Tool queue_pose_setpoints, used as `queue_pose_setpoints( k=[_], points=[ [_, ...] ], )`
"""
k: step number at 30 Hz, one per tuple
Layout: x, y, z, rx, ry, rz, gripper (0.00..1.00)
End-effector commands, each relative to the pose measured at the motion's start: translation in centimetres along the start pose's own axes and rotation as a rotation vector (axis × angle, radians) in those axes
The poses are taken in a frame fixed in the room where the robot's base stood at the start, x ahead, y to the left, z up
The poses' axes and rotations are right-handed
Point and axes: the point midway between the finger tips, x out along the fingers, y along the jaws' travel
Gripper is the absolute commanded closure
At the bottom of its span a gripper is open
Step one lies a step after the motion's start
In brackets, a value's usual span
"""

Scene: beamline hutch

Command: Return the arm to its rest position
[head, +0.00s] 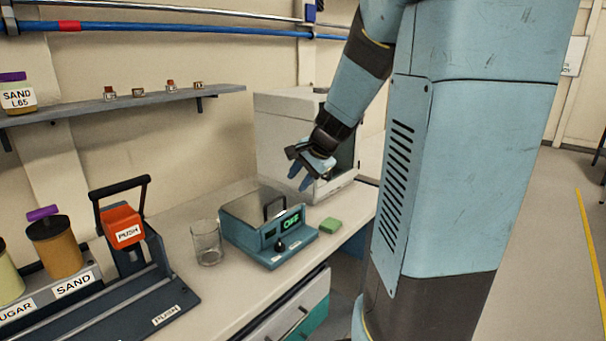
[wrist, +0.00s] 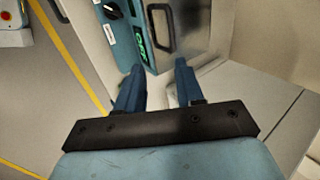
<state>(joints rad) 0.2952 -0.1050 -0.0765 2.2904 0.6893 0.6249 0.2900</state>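My gripper (head: 299,179) hangs at the end of my bent arm, in front of the white box and above the bench, up behind the teal instrument (head: 262,240). In the wrist view my gripper (wrist: 157,68) shows two blue fingers spread apart with nothing between them. The teal instrument also shows in the wrist view (wrist: 124,32), with its dark handle and green display beyond the fingertips. My gripper appears clear of it.
A white box (head: 283,118) stands close behind my gripper. A green block (head: 330,225) and an empty glass beaker (head: 207,243) flank the instrument. The push-handled device (head: 122,228) and sand jar (head: 55,246) are left. A shelf (head: 130,103) runs along the wall.

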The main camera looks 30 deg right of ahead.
Motion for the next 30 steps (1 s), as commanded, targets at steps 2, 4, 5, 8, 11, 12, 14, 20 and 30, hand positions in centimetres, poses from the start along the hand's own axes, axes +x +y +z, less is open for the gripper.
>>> queue_pose_setpoints(
  k=[2, 4, 5, 8, 11, 12, 14, 20, 30],
  points=[
    [-0.9, -0.1, 0.0, 0.0, 0.001, -0.002, 0.63],
    [-1.3, 0.0, -0.1, 0.0, 0.001, -0.001, 0.63],
    [-1.5, 0.0, -0.1, 0.0, 0.001, 0.0, 0.63],
    [-1.7, 0.0, -0.1, 0.001, 0.001, 0.0, 0.63],
    [-1.8, 0.0, -0.1, 0.001, 0.0, 0.0, 0.63],
    [-1.8, 0.0, -0.1, 0.001, 0.0, 0.0, 0.63],
    [-1.8, 0.0, -0.1, 0.001, 0.0, 0.0, 0.63],
    [-1.7, 0.0, -0.1, 0.0, 0.001, 0.0, 0.63],
    [-4.2, 0.2, 4.1, -0.198, -0.01, 0.018, 0.63]
  ],
)
